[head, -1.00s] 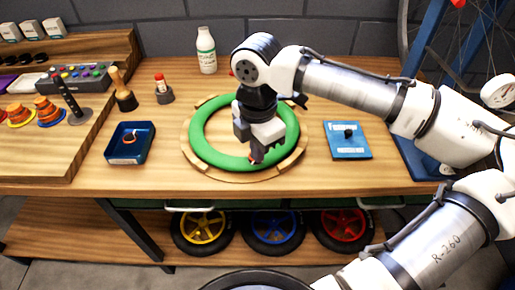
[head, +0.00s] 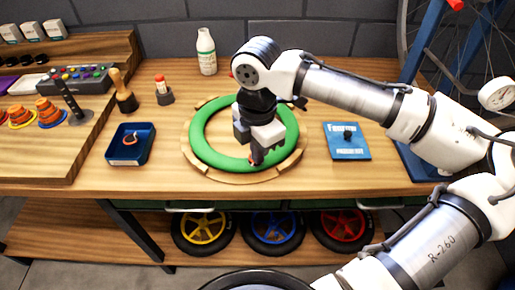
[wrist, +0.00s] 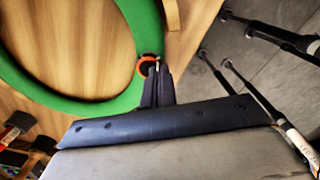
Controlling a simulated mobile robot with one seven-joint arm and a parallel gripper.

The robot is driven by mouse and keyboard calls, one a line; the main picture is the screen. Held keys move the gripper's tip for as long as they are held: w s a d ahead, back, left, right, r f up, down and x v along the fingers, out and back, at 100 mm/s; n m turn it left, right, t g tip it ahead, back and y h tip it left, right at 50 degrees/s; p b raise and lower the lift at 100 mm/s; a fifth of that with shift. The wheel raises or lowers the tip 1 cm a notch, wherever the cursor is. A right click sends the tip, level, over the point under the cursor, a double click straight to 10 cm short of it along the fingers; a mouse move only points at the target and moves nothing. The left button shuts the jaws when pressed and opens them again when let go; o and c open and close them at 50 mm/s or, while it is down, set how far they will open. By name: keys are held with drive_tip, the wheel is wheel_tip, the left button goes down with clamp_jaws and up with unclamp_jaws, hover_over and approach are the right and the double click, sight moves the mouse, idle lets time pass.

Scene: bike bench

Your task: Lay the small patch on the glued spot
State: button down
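The green tube (head: 207,155) lies as a ring in a round wooden cradle. My gripper (head: 257,160) points down over the front of this ring. In the wrist view my gripper's fingers (wrist: 157,68) are close together at the green tube (wrist: 113,108). A small round patch with an orange rim (wrist: 144,67) is at the fingertips, its edge between them, over or against the tube. I cannot tell whether it touches the tube. The glued spot cannot be made out; the patch and fingers may cover it.
A blue tray (head: 114,154) with an orange-rimmed piece stands left of the cradle (head: 187,147). A blue board with a black knob (head: 340,153) lies to the right. A white bottle (head: 206,52) stands behind. Bare bench lies between these.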

drive_tip(key=shift+f, duration=0.3)
idle(0.4)
drive_tip(key=c, duration=1.6)
unclamp_jaws()
drive_tip(key=shift+c, duration=0.2)
